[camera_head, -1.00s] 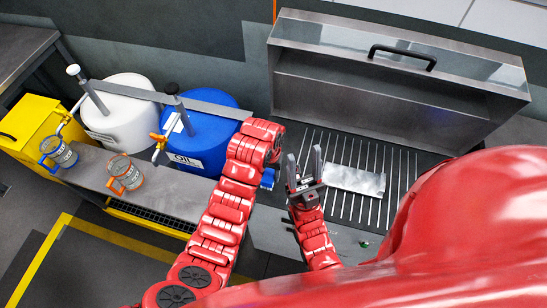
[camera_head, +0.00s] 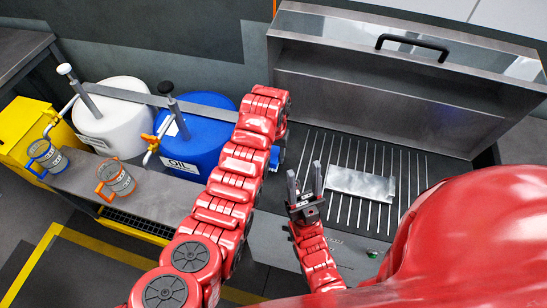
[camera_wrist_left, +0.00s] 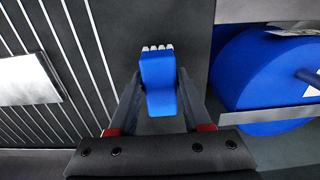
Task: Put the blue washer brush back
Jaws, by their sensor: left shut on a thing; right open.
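The blue washer brush (camera_wrist_left: 158,80) is between the fingers of my left gripper (camera_wrist_left: 160,98), which is shut on it. Its pale bristle end points up in the left wrist view. In the head view a small blue part of the brush (camera_head: 274,158) shows beside my left arm, between the blue barrel and the ribbed washer bed; the arm hides the fingers there. My right gripper (camera_head: 304,180) is open and empty over the front of the washer bed (camera_head: 340,210).
A metal plate (camera_head: 360,185) lies on the ribbed bed, and the washer lid (camera_head: 400,80) stands open behind. A blue oil barrel (camera_head: 205,135) and a white barrel (camera_head: 110,125) stand at left, with a blue-handled jug (camera_head: 46,158) and an orange-handled jug (camera_head: 116,180) on the shelf before them.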

